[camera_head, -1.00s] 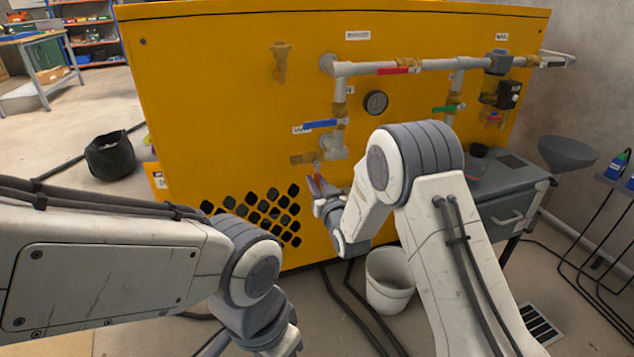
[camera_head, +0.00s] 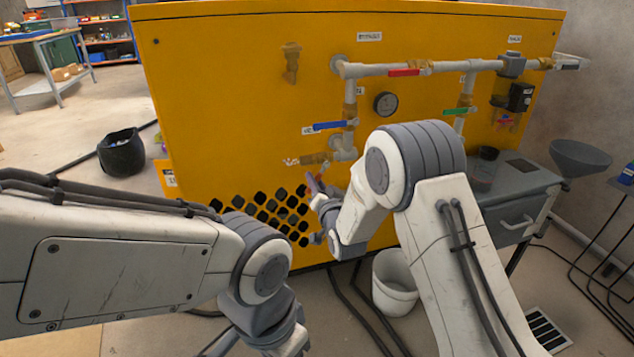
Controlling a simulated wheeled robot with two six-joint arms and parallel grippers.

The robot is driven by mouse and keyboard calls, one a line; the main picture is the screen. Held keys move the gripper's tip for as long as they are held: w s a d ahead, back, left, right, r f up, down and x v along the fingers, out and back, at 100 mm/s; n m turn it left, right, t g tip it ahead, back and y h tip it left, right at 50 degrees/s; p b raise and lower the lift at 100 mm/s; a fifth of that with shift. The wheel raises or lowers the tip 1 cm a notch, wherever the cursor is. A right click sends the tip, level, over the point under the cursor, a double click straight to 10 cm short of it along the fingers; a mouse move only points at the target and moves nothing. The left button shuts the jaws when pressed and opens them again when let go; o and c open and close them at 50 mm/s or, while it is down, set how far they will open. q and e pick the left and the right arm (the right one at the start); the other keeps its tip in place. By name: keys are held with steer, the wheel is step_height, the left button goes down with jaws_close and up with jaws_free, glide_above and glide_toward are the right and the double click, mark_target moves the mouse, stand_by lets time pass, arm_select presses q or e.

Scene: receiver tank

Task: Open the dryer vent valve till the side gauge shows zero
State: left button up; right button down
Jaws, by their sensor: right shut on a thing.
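The yellow dryer panel (camera_head: 230,120) carries grey piping and brass valves. A small brass valve (camera_head: 316,158), beside a small label, sits at the lower end of the pipe; a reddish lever seems to hang under it. My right gripper (camera_head: 313,182) is just below this valve, shut on what looks like that lever; its fingers hide most of it. The round gauge (camera_head: 386,103) is on the panel above; its needle is too small to read. My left gripper (camera_head: 292,338) is low at the bottom edge, away from the panel, its fingers not clear.
Blue (camera_head: 329,126), red (camera_head: 404,72) and green (camera_head: 457,111) valve levers are on the pipes above. A white bucket (camera_head: 394,283) stands on the floor below. A grey cabinet (camera_head: 520,190) and a funnel (camera_head: 581,157) are at the right. Black hoses cross the floor.

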steer(key=shift+s, duration=0.1)
stand_by(0.3)
steer(key=c, duration=0.8)
jaws_free()
steer(key=p+v, duration=0.2)
steer(key=v, duration=0.8)
steer(key=shift+s, duration=0.2)
